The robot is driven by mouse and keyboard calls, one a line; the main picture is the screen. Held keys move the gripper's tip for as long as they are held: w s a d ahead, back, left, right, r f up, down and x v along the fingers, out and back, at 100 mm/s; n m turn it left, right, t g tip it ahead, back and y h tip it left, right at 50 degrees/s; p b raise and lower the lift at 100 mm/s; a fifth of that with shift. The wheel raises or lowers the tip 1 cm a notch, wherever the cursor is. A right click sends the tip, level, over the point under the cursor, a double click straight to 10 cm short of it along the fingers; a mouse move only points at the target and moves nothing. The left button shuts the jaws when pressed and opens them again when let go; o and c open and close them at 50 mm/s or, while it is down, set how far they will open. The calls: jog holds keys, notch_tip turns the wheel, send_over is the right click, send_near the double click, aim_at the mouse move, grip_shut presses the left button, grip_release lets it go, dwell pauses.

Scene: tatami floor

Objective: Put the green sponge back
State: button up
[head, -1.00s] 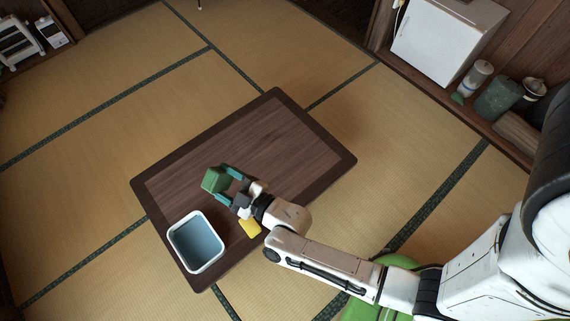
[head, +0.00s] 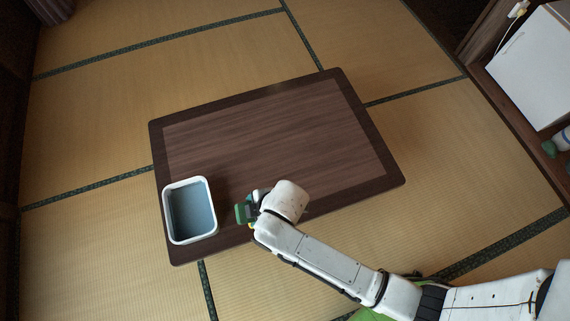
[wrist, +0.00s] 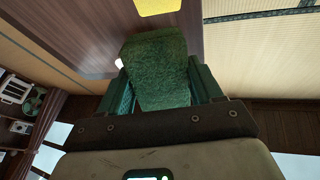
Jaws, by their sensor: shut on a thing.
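The green sponge (head: 241,214) is held in my gripper (head: 248,211), just right of the bin in the head view. In the wrist view the sponge (wrist: 157,70) fills the space between the two teal fingers, which press on its sides. A bin with a white rim (head: 195,241) and blue-grey inside stands at the table's left front corner. Its inside looks empty. The sponge is outside the bin, apart from its right wall. My wrist hides part of the sponge in the head view, and its height over the table is hard to tell.
The low dark wooden table (head: 270,130) is bare across its middle and back. A yellow block (wrist: 158,5) lies close by in the wrist view; my wrist mostly hides it in the head view. Open tatami surrounds the table. A white cabinet (head: 535,65) stands at the right.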

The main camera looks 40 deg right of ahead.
jog(key=s+d+f+n+g+h+b, duration=0.1)
jog(key=s+d+f+g+h+b, duration=0.2)
jog(key=s+f+b, duration=0.35)
jog(key=shift+g, duration=0.7)
jog(key=w+d+f+b, duration=0.2)
jog(key=w+d+f, duration=0.2)
jog(key=w+d+f+b, duration=0.3)
jog(key=w+d+f, duration=0.1)
jog(key=f, duration=0.1)
jog(key=shift+d, duration=0.2)
jog(key=shift+w+d+f+b, duration=0.25)
jog(key=shift+f+b, duration=0.15)
jog(key=shift+b, duration=0.05)
notch_tip(320, 180, down, 3)
jog(key=shift+f+b, duration=0.1)
jog(key=shift+b, duration=0.6)
jog(key=o, duration=0.9)
jog(key=shift+o, duration=0.2)
